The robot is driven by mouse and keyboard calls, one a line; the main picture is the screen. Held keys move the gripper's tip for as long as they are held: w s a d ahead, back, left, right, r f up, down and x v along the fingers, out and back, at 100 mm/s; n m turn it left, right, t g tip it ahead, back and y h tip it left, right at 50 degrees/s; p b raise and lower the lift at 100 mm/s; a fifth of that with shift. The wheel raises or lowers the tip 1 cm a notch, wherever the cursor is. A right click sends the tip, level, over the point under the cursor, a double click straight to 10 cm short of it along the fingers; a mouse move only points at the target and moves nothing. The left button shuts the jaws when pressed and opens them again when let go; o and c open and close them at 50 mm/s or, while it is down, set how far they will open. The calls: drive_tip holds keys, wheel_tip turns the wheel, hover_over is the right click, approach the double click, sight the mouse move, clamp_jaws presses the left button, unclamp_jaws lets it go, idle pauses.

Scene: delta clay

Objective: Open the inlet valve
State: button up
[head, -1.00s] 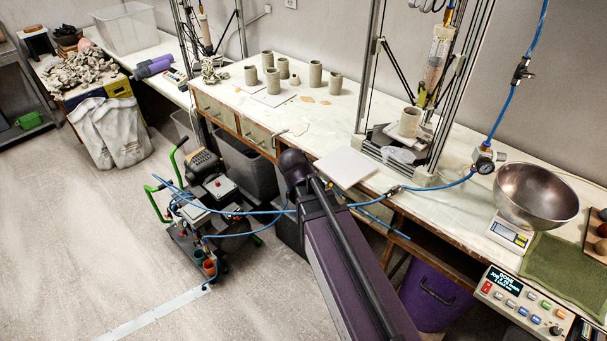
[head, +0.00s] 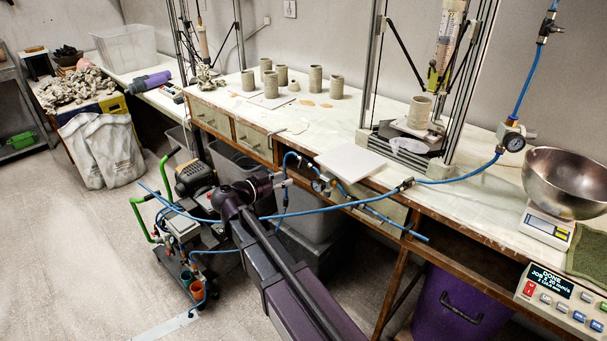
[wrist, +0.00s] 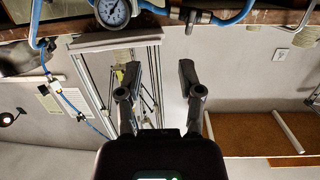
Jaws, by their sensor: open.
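A blue air hose (head: 450,180) runs along the bench front with black inline fittings (head: 405,184). A pressure gauge (head: 318,185) hangs at the bench edge; a gauge also shows large at the top of the wrist view (wrist: 113,12). Another fitting with a lever-like part sits on the upright hose (head: 548,28) at the upper right. I cannot tell which fitting is the inlet valve. My gripper (wrist: 160,70) is open and empty, its fingers apart and pointing toward the bench edge, with the gauge beyond them.
The long bench (head: 350,110) holds clay cylinders (head: 337,87), a white board (head: 350,163), a metal bowl (head: 565,180) and a control box (head: 562,300). A wheeled compressor cart (head: 190,225) with hoses stands left of my arm. Floor at lower left is clear.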

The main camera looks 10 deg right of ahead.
sight(301, 160)
drive_tip(key=shift+w+a+f+m+t+h+b, duration=0.15)
drive_tip(key=shift+w+a+t+b, duration=0.15)
drive_tip(key=shift+a, duration=0.3)
drive_tip(key=shift+w+a+r+m+t+h+b, duration=0.1)
drive_tip(key=shift+w+a+m+t+b, duration=0.25)
drive_tip(key=shift+a, duration=0.3)
drive_tip(key=shift+w+a+f+t+h+b, duration=0.15)
drive_tip(key=shift+a+t+b, duration=0.25)
drive_tip(key=shift+a, duration=0.2)
drive_tip(key=x, duration=1.3)
drive_tip(key=shift+w+d, duration=0.2)
drive_tip(key=shift+d, duration=0.15)
clamp_jaws()
